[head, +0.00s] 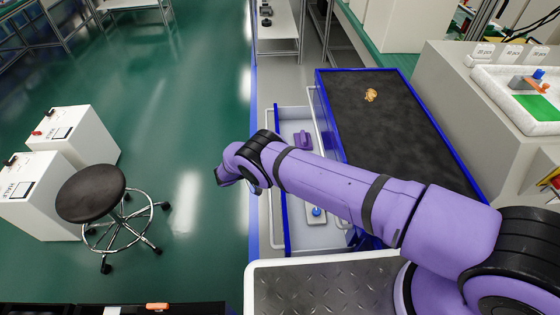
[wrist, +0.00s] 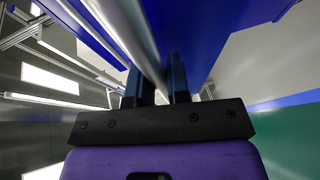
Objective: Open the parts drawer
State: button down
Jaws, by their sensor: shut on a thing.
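The parts drawer (head: 297,112) is open in the head view. It is pulled out to the left from the blue-edged cabinet (head: 322,88), and its pale inside shows on both sides of my arm. A long silver handle (head: 270,222) runs along its front. In the wrist view my gripper (wrist: 160,74) is shut on a silver bar handle (wrist: 137,28), with one dark finger on each side. A blue panel (wrist: 205,30) lies beside the bar. In the head view my arm crosses over the drawer and hides its middle; the fingertips cannot be made out there.
A purple part (head: 302,139) and a blue-topped part (head: 317,211) lie in the drawer. A small tan object (head: 370,95) is on the cabinet's dark top. A stool (head: 91,194) and white boxes (head: 82,135) stand at left. Green floor between them and the drawer is clear.

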jog(key=a, duration=0.7)
dwell(0.4)
dwell(0.5)
jog(key=c, duration=1.1)
grip_release()
